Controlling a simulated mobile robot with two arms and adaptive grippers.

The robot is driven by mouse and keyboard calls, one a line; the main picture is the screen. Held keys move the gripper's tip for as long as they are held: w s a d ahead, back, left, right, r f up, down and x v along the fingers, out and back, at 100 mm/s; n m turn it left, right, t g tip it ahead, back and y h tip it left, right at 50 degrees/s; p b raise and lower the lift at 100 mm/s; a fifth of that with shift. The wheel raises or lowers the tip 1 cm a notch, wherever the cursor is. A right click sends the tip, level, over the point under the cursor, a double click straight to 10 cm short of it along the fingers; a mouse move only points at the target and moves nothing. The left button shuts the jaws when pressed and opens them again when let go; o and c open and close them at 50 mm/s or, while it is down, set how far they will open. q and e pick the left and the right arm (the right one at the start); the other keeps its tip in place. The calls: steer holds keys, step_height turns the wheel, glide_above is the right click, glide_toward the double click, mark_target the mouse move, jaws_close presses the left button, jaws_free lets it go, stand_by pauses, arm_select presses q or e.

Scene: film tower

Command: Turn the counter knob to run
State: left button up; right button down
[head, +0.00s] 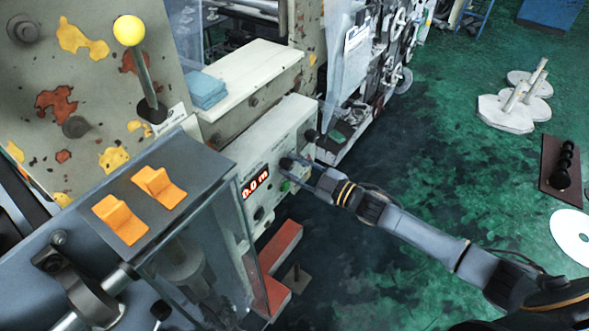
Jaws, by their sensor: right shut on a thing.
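The counter (262,150) is a white box with a red lit display (255,184) on its front panel. A dark knob (287,163) sits on that panel, right of the display. My right gripper (296,170) reaches in from the right and is shut on the knob, its fingers against the panel. The knob's pointer and any position marks are too small to read. A green button (285,186) shows just below the fingers, and another dark knob (310,135) is above them. My left gripper is not in view.
A lever with a yellow ball (128,30) stands at the upper left. Orange rockers (121,219) and a clear guard (205,265) are at the lower left. A red block (280,255) lies below the counter.

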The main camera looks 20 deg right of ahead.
steer(key=n+b, duration=0.2)
steer(key=n, duration=0.3)
steer(key=shift+f+n, duration=0.15)
steer(key=shift+n, duration=0.15)
steer(key=n+b, duration=0.2)
steer(key=n, duration=0.3)
steer(key=shift+b, duration=0.4)
steer(key=shift+n, duration=0.4)
steer(key=c, duration=1)
jaws_free()
steer(key=shift+a, duration=0.1)
steer(key=shift+s+d+f, duration=0.1)
steer(key=shift+s+d, duration=0.3)
steer(key=shift+s, duration=0.05)
steer(key=v, duration=1.1)
